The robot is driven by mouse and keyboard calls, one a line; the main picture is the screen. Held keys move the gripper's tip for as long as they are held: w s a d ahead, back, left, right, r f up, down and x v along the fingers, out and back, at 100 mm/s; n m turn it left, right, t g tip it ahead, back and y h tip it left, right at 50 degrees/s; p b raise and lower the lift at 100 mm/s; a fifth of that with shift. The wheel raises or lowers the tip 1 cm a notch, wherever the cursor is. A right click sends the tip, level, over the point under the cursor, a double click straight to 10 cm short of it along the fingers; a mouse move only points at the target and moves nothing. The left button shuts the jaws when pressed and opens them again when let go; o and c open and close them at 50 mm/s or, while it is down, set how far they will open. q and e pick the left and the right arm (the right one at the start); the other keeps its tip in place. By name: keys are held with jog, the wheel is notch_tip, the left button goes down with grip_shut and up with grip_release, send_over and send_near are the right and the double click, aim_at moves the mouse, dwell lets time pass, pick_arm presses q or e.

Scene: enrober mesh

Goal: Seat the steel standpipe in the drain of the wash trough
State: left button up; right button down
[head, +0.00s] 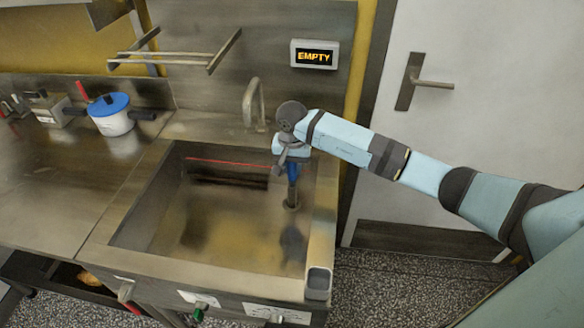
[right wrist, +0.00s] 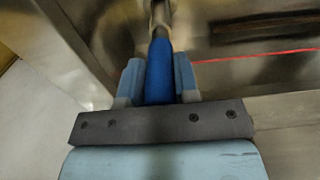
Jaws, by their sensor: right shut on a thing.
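The steel standpipe (head: 292,193) has a blue grip and stands about upright in the right part of the wash trough (head: 125,215). Its lower end meets a dark ring, the drain (head: 291,205), on the trough floor. I cannot tell how deep it sits. My right gripper (head: 292,166) is shut on the blue grip from above. In the right wrist view, the blue grip (right wrist: 159,72) lies between the two light-blue fingers, and the steel part runs on beyond it. My left gripper is not in view.
A faucet (head: 253,103) stands behind the trough. A red line (head: 228,162) runs along the trough's back wall. A wall display (head: 315,55) reads EMPTY. A blue-lidded pot (head: 110,113) stands on the left counter.

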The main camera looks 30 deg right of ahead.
jog(key=shift+f, duration=0.6)
jog(key=shift+f, duration=0.15)
jog(key=c, duration=0.9)
grip_release()
jog(key=shift+o, duration=0.2)
